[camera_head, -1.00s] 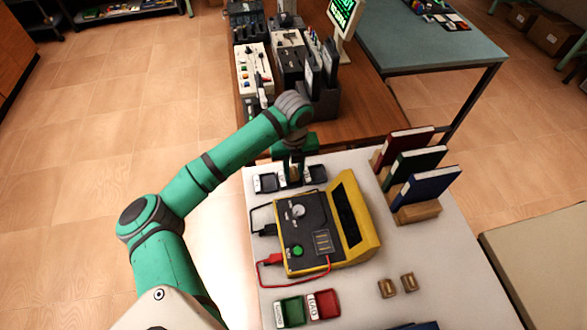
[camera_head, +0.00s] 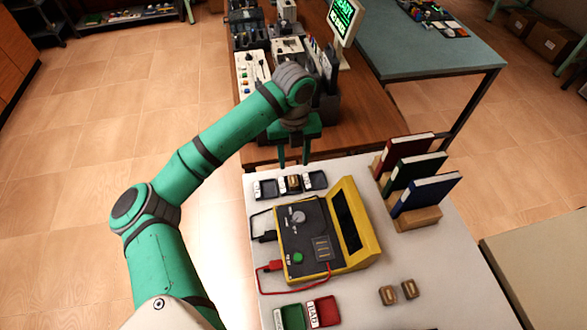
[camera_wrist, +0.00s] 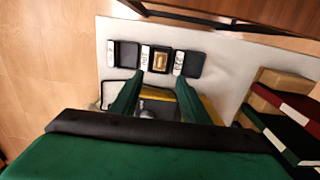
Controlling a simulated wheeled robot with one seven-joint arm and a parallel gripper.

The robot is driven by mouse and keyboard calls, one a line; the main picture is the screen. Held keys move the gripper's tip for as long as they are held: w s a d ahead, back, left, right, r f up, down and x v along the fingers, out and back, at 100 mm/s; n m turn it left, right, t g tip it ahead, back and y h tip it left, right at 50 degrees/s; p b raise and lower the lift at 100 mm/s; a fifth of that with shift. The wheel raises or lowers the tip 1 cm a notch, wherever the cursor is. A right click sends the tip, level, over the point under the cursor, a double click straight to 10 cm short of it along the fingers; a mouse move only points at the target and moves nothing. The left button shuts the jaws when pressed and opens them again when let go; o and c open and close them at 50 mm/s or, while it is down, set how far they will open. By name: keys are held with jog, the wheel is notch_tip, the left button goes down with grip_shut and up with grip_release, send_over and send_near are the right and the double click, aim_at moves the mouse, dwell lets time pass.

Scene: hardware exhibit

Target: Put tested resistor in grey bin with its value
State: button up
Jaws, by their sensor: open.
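Three small dark bins with white labels stand in a row at the far end of the white table: left (camera_head: 270,189), middle (camera_head: 284,186) and right (camera_head: 317,180). A tan resistor block (camera_wrist: 160,60) lies in the middle bin. The yellow tester (camera_head: 358,232) stands just nearer than the bins.
Two more tan blocks (camera_head: 388,295) (camera_head: 409,289) lie right of the tester. A green tray (camera_head: 291,316) and a red tray (camera_head: 323,311) marked BAD sit at the front. Upright books (camera_head: 425,192) stand at the right. A red lead (camera_head: 268,280) loops beside the tester.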

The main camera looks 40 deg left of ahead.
jog(key=shift+r, duration=2.05)
